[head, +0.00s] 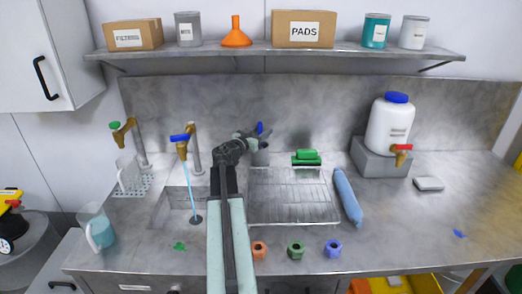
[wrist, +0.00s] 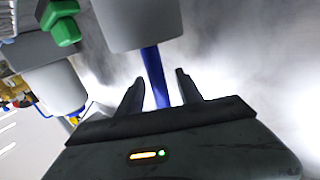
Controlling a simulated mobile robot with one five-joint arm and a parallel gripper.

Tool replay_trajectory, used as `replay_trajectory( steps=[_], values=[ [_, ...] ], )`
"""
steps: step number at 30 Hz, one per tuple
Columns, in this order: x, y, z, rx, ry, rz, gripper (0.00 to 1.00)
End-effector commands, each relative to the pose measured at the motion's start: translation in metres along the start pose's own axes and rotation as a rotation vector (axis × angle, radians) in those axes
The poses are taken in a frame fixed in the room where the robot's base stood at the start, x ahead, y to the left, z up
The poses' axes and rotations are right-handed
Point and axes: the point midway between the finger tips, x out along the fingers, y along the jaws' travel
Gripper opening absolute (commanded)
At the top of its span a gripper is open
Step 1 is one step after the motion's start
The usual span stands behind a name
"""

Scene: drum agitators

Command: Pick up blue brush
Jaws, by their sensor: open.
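The blue brush (head: 260,128) stands in a grey cup (head: 261,158) at the back of the counter, with only its blue upper part showing above my gripper. In the wrist view, which looks upside down, its blue handle (wrist: 154,75) comes out of the grey cup (wrist: 137,25) and lies between my two fingers. My gripper (head: 266,138) is open around the handle, and a gap shows on each side of it in the wrist view (wrist: 157,88). The brush's lower end is hidden in the cup.
A green brush or block (head: 306,157) lies right of the cup, behind a wire drying rack (head: 293,198). A rolled blue cloth (head: 347,196) lies beside the rack. A tap runs water (head: 188,198) into the sink at left. A white jug (head: 390,125) stands at right.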

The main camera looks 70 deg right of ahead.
Motion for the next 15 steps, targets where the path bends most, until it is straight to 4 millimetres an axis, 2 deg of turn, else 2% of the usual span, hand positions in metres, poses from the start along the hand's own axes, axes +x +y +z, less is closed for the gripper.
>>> replay_trajectory(
  steps=[1,3,8,9,13,15],
  values=[
    [0.0111,-0.0018,0.0005,0.0,0.0,0.001,0.43],
    [0.017,-0.0011,0.0006,0.0,0.0,0.0,0.43],
    [0.0168,0.0002,0.0006,0.0,0.0,0.0,0.43],
    [0.0167,0.0002,0.0006,0.0,0.0,0.0,0.4],
    [0.0168,0.0005,0.0006,0.0,0.0,0.001,0.04],
    [0.0168,0.0005,0.0006,0.0,0.0,0.001,0.0]
  ],
)
